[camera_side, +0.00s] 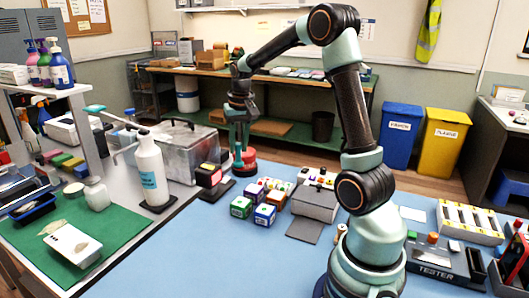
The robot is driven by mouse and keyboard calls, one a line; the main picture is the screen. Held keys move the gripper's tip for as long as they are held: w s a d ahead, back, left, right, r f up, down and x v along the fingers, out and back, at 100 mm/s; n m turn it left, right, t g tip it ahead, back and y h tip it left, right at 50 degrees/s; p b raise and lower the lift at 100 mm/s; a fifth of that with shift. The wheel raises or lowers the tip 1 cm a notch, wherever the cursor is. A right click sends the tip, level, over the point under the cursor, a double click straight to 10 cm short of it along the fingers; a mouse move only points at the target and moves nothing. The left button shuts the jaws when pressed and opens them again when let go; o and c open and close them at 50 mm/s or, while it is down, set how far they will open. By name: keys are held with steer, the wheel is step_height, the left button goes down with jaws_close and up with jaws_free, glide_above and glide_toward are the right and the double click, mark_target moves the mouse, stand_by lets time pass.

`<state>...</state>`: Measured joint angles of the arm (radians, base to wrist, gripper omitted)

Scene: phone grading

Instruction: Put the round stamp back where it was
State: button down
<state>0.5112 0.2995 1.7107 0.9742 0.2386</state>
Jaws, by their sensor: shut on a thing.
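My gripper (240,148) points straight down at the back edge of the blue work surface, left of the picture's middle. It is shut on the round stamp (248,157), which shows as a small red round piece at the fingertips. The fingers hide part of it. A wider dark and red round base (244,170) sits right below. I cannot tell whether the stamp touches this base or hangs just above it.
A dark block with a reddish face (209,175) stands close on the left, with a white pump bottle (151,170) and a clear bin (178,150) beyond. Small coloured boxes (264,214) and a grey box (314,204) stand in front and right. The blue surface's front is clear.

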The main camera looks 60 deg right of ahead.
steer(key=w+d+r, duration=0.3)
steer(key=d+r, duration=0.3)
steer(key=d, duration=0.4)
steer(key=shift+n, duration=0.5)
step_height(320, 180, down, 20)
steer(key=shift+s+r, duration=0.1)
steer(key=shift+s, duration=0.05)
steer(key=shift+f, duration=0.2)
steer(key=c, duration=0.6)
jaws_free()
steer(key=shift+r, duration=0.1)
